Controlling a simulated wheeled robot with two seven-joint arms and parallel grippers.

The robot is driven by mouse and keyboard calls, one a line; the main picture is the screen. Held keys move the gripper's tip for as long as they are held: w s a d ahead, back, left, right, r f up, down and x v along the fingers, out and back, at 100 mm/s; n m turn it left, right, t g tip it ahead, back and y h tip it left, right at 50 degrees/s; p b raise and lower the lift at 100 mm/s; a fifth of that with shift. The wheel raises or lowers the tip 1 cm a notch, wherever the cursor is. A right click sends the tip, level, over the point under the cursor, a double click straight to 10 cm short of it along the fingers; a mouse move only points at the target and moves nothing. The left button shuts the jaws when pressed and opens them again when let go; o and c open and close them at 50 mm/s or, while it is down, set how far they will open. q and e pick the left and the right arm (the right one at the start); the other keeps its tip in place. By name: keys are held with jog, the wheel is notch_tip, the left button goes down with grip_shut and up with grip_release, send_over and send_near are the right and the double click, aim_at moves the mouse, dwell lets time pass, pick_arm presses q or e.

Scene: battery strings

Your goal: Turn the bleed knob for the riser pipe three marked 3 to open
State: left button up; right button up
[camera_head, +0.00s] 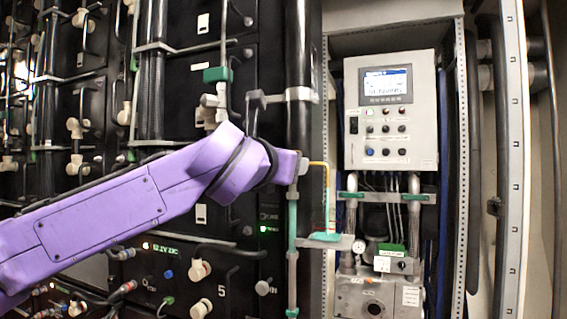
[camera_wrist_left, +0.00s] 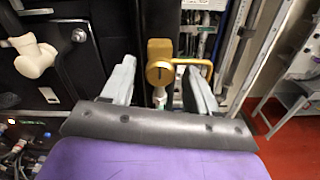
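A brass knob (camera_wrist_left: 160,62) with a bent lever handle (camera_wrist_left: 200,62) sits on a vertical pipe in the left wrist view. My left gripper (camera_wrist_left: 162,74) is open, its two grey fingers pointing toward the knob, one on each side. I cannot tell whether either finger touches it. In the head view, my purple left arm crosses from the left and hides most of the gripper; a yellow bent handle (camera_head: 325,170) shows just past its end, beside the green-banded riser pipe (camera_head: 292,235). No mark 3 is readable. My right gripper is not in view.
Black battery racks with cream valves (camera_head: 214,108) and hoses fill the left. A grey control box (camera_head: 391,150) with a lit screen stands at the right, above a pump unit (camera_head: 375,298) with a small gauge (camera_head: 358,246).

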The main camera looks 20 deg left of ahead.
pick_arm(q)
jog(key=s+b, duration=0.3)
jog(key=s, duration=0.7)
jog(key=shift+s+a+b, duration=0.2)
jog(key=shift+s+b, duration=0.05)
jog(key=shift+b, duration=0.05)
